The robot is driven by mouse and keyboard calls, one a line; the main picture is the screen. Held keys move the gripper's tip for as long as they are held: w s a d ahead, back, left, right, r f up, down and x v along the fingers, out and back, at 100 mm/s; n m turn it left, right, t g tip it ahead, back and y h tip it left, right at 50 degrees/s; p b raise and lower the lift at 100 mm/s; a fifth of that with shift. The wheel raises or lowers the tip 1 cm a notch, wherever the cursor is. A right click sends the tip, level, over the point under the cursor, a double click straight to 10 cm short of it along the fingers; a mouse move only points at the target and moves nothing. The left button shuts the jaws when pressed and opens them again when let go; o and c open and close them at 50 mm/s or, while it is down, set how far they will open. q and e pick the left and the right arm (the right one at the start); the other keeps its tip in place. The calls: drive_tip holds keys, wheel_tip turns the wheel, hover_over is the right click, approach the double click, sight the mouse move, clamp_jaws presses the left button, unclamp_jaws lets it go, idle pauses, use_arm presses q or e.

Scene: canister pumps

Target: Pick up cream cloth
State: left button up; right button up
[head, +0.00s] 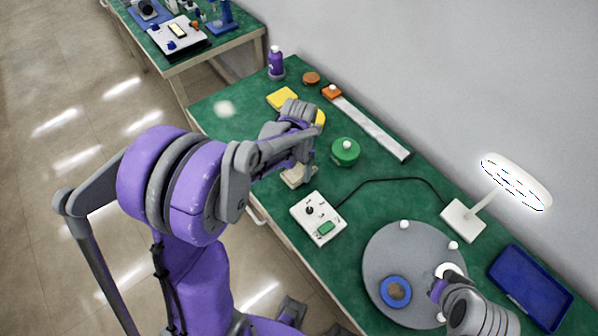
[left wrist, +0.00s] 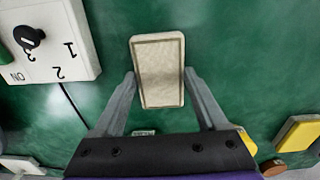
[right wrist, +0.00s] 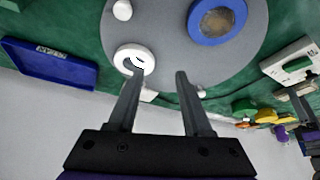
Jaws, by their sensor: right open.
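The cream cloth (left wrist: 158,70) is a folded rectangular pad with a darker stitched border, lying on the green bench top. In the head view the cream cloth (head: 294,178) shows partly below my left gripper (head: 299,165). In the left wrist view my left gripper (left wrist: 160,78) is open, with one finger along each long side of the cloth's lower half. I cannot tell whether the fingers touch it. My right gripper (right wrist: 160,72) is open over the grey turntable (right wrist: 185,45); one finger overlaps a white ring (right wrist: 122,56) in view.
A white control box (head: 318,218) with a knob stands close to the cloth. A green round canister (head: 345,151), yellow pad (head: 283,98), purple bottle (head: 276,64) and metal rail (head: 372,130) lie beyond. A lamp (head: 515,180) and blue tray (head: 530,289) are at right.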

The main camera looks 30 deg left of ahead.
sight(299, 171)
use_arm(q)
drive_tip(key=c, duration=0.7)
drive_tip(key=shift+r, duration=0.1)
wheel_tip(299, 171, up, 10)
drive_tip(key=shift+f+p, duration=0.1)
drive_tip(key=shift+p, duration=0.25)
drive_tip(key=o, duration=0.6)
drive_tip(key=c, duration=0.5)
